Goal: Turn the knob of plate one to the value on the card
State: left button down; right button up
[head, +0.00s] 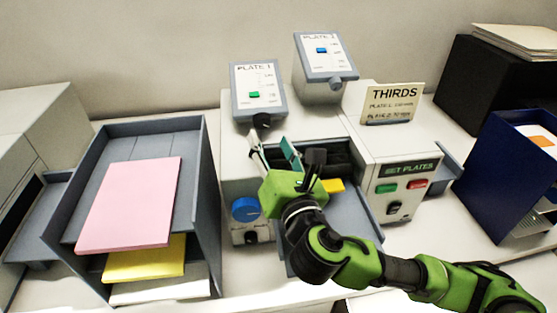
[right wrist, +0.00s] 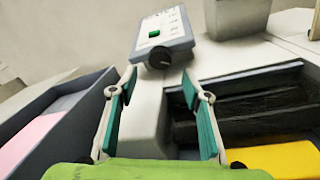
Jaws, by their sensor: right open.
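The plate one box (head: 243,82) has a white face with a scale and a green marker. Its black knob (head: 262,120) is on the lower front. In the right wrist view the box (right wrist: 178,24) and knob (right wrist: 159,58) are ahead, between the fingertips in the picture. My right gripper (head: 273,147) is open and empty, just in front of and below the knob, apart from it. It also shows in the right wrist view (right wrist: 160,80). The card (head: 394,93) reads "THIRDS" with two plate lines; their values are too small to read surely. My left gripper is out of view.
A second plate box (head: 312,48) with a blue marker stands right of the first. The machine below has a "SET PLATES" panel (head: 408,170) with green and red buttons and a blue dial (head: 245,208). A grey tray (head: 211,200) with pink and yellow paper is at left, a blue holder (head: 492,180) at right.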

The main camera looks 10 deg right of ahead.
jog(key=s, duration=0.4)
jog(key=s+d, duration=0.1)
jog(key=s, duration=0.1)
jog(key=shift+s, duration=0.3)
jog(key=shift+w, duration=0.15)
